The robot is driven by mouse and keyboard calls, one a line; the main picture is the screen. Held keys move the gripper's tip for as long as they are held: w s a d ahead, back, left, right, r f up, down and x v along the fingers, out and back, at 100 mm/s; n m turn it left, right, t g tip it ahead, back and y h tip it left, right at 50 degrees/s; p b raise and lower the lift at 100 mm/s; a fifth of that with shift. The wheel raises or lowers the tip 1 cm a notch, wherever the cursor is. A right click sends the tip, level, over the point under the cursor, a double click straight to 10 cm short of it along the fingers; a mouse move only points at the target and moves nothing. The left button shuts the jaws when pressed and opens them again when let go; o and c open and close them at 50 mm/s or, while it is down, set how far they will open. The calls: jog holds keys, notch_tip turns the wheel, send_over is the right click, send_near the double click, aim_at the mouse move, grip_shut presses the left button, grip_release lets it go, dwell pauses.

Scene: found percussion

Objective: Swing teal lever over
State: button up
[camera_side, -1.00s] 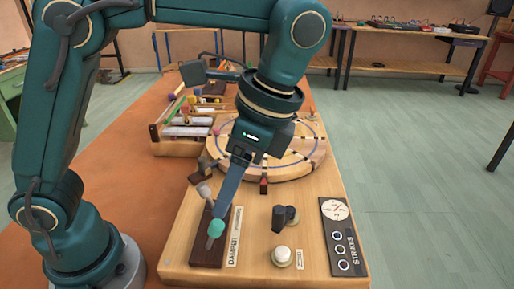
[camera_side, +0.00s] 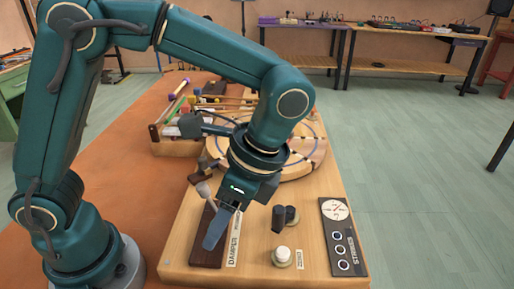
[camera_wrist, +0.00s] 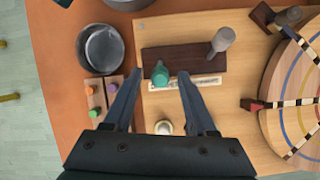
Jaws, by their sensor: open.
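The teal lever's rounded knob (camera_wrist: 160,74) shows in the wrist view on a dark brown plate (camera_wrist: 185,60). In the side view my gripper's finger hides the knob; part of the plate (camera_side: 206,252) shows there beside the DAMPER label. My gripper (camera_wrist: 160,78) is open, with one finger on each side of the knob in the wrist view. I cannot tell whether either finger touches it. In the side view my gripper (camera_side: 213,240) points down over the plate.
A grey knob (camera_wrist: 223,38) stands at the plate's other end. A white button (camera_side: 283,255), a black knob (camera_side: 292,214) and a STRIKES panel (camera_side: 343,240) are to the right. A round wooden disc (camera_side: 302,160) lies behind. A metal pot (camera_wrist: 101,49) is at left in the wrist view.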

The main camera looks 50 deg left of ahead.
grip_shut()
jog(key=shift+s+a+r, duration=0.1)
jog(key=shift+s+a+r+t+h, duration=0.2)
jog(key=shift+s+a+t+h, duration=0.35)
jog(key=shift+t+h, duration=0.45)
jog(key=shift+s+a+f+t+h, duration=0.1)
jog(key=shift+s+a+t+h, duration=0.35)
jog(key=shift+t+h, duration=0.25)
jog(key=shift+s+a+t+h, duration=0.4)
jog(key=shift+a+t+h, duration=0.05)
jog(key=shift+t+h, duration=0.25)
grip_release()
